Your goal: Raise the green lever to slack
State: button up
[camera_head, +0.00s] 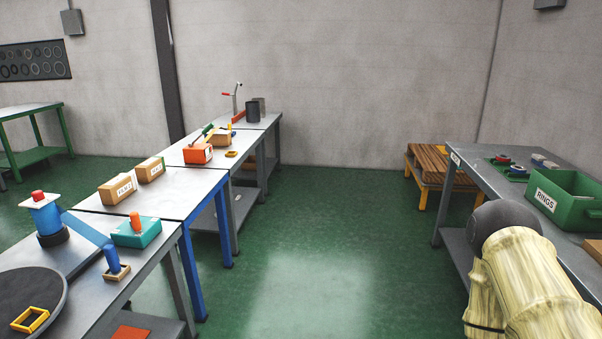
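A thin green lever (207,130) shows above an orange box (198,154) on the far part of the left row of tables. It is small and looks tilted. I cannot tell exactly where it is hinged or what it is fixed to. My gripper is not in view. A cream, bulky part of my arm with a dark round joint shows at the bottom right, far from the lever.
Left tables hold cardboard boxes (118,189), a teal block (136,232), a blue-armed device (46,218) and a red-handled stand (235,101). A green RINGS crate (565,200) stands on the right table. A wooden pallet (432,162) stands behind. The green floor (290,250) between is clear.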

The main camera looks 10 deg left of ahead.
aim_at(212, 124)
jog(key=u, duration=0.55)
jog(key=i, duration=1.65)
jog(key=u, duration=0.4)
jog(key=i, duration=1.15)
jog(key=u, duration=0.15)
jog(key=k, duration=1.2)
jog(key=z, duration=0.75)
jog(key=i, duration=1.3)
jog(key=u, duration=0.15)
